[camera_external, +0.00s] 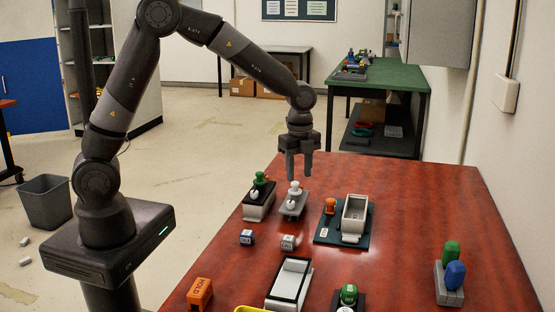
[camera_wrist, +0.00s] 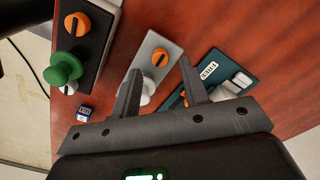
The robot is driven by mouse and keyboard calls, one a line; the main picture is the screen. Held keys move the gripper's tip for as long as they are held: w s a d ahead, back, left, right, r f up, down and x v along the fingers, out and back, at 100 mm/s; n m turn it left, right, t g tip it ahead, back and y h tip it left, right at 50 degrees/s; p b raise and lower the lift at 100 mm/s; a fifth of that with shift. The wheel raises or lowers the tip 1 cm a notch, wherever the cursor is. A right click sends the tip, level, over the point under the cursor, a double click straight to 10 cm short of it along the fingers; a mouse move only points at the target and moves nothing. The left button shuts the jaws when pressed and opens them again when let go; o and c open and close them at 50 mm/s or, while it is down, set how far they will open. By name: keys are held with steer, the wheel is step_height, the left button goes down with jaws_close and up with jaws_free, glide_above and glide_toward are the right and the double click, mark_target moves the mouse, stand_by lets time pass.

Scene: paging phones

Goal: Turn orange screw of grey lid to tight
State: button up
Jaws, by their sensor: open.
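The grey lid (camera_external: 292,207) lies on the red table and carries a white knob (camera_external: 295,187). In the wrist view the grey lid (camera_wrist: 150,42) shows an orange screw (camera_wrist: 160,57) with a dark slot near its middle. The white knob (camera_wrist: 149,88) is partly hidden behind my left finger there. I cannot make out the orange screw in the external view. My gripper (camera_external: 299,177) is open and empty, pointing down above the grey lid. In the wrist view my gripper (camera_wrist: 160,66) has its fingertips on either side of the orange screw, apart from it.
Left of the grey lid stands a white box with a black lid and green knob (camera_external: 260,179). Two small cubes (camera_external: 247,237) (camera_external: 288,242) lie nearer. The table's right side is mostly clear.

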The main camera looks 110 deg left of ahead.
step_height(320, 180, up, 7)
steer(key=shift+r, duration=0.15)
stand_by(0.4)
steer(key=s+d+r+n+t, duration=0.1)
steer(key=s+d+r, duration=0.2)
steer(key=d, duration=0.3)
steer(key=s+d+r+n+t+y, duration=0.1)
steer(key=s+d+r+n, duration=0.15)
steer(key=d, duration=0.35)
steer(key=s+d+r+n+t, duration=0.1)
steer(key=s+d+r, duration=0.25)
steer(key=d, duration=0.25)
steer(key=s+d+n+t+h, duration=0.1)
steer(key=s+d+n, duration=0.3)
steer(key=s+d, duration=0.5)
steer(key=s+t, duration=0.1)
steer(key=s, duration=0.3)
steer(key=shift+d+r+t, duration=0.15)
steer(key=shift+t, duration=0.15)
stand_by(1.1)
